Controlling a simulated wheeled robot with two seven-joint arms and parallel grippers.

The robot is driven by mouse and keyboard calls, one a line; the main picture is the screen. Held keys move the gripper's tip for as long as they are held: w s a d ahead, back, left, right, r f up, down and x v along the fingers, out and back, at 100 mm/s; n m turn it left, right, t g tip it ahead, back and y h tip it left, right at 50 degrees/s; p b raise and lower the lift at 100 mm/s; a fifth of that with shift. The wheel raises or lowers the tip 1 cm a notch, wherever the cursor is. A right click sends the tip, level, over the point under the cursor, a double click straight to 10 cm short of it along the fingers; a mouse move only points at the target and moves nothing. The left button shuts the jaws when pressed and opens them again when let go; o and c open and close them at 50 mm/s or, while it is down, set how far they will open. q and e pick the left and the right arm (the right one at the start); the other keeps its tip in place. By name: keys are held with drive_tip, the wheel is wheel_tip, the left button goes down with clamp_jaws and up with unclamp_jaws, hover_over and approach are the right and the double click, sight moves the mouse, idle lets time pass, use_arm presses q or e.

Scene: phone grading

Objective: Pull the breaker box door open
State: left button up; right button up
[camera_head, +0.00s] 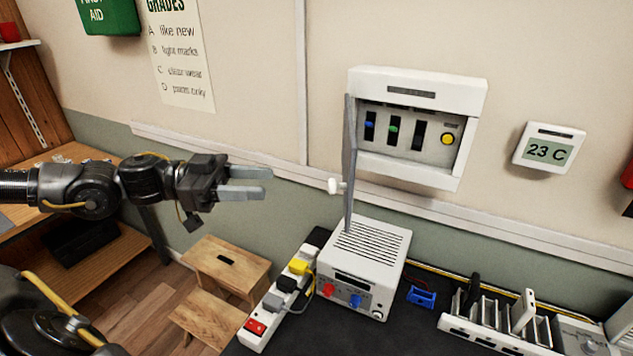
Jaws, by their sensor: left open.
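The white breaker box (470,98) is mounted on the wall right of centre. Its grey door (349,160) stands swung out from the box's left side and shows nearly edge-on. A white knob (336,186) sticks out to the left from the door. Inside the box, switches with blue and green marks and a yellow round button (447,139) are visible. My left gripper (270,183) is open and empty, its fingers pointing right, to the left of the knob with a gap between. My right gripper is not in view.
A white power supply (368,256) stands on the dark bench below the door. A power strip (272,310) with plugs lies beside it. A thermostat (549,147) hangs right of the box. A wooden step stool (226,264) stands on the floor below my left gripper.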

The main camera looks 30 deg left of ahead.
use_arm(q)
drive_tip(key=p+x, duration=0.4)
drive_tip(key=x, duration=0.7)
drive_tip(key=shift+p, duration=0.4)
drive_tip(key=shift+s, duration=0.1)
drive_tip(key=c, duration=0.9)
clamp_jaws()
